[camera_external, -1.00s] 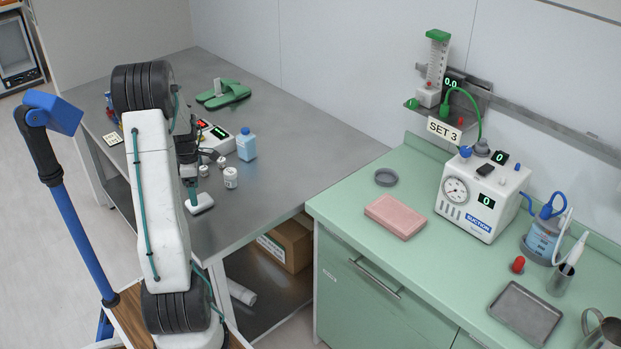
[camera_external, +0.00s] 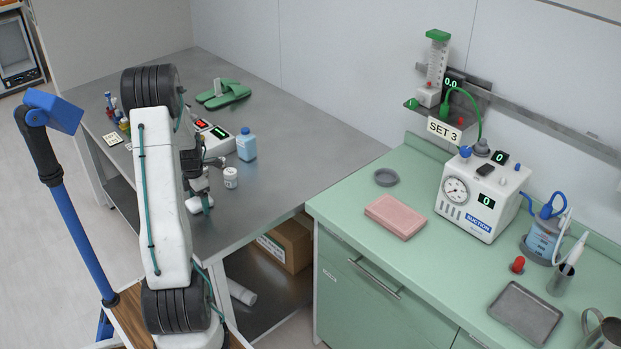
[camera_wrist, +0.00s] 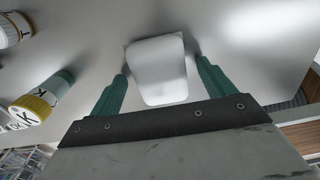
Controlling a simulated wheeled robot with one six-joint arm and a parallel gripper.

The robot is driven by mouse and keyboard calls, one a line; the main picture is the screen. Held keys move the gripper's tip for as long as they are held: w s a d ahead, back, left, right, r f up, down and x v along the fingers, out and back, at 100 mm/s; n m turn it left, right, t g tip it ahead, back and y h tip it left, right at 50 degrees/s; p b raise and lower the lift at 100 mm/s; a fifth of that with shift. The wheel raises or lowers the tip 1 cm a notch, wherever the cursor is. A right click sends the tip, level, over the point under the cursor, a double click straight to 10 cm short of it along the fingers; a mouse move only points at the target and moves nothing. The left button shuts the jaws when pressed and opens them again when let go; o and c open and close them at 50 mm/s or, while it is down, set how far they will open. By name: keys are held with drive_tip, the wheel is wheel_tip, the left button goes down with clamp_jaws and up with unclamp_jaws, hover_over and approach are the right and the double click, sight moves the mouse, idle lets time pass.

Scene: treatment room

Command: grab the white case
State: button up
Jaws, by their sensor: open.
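The white case (camera_wrist: 158,70) lies on the steel table, between the two green fingers of my gripper (camera_wrist: 161,82) in the wrist view. The fingers are open, one on each side of the case, with its far end reaching beyond the fingertips. I cannot tell whether either finger touches it. In the external view the case (camera_external: 194,205) shows at the table's front edge, partly hidden by my gripper (camera_external: 206,203), which points down over it.
A white bottle (camera_external: 231,177) and a blue bottle (camera_external: 246,145) stand behind my gripper. A device with lit displays (camera_external: 218,138) and green slippers (camera_external: 223,94) lie farther back. In the wrist view, a yellow-capped bottle (camera_wrist: 36,106) is at the left. The table's right side is clear.

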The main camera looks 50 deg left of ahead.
drive_tip(key=c, duration=1.1)
drive_tip(key=shift+o, duration=0.2)
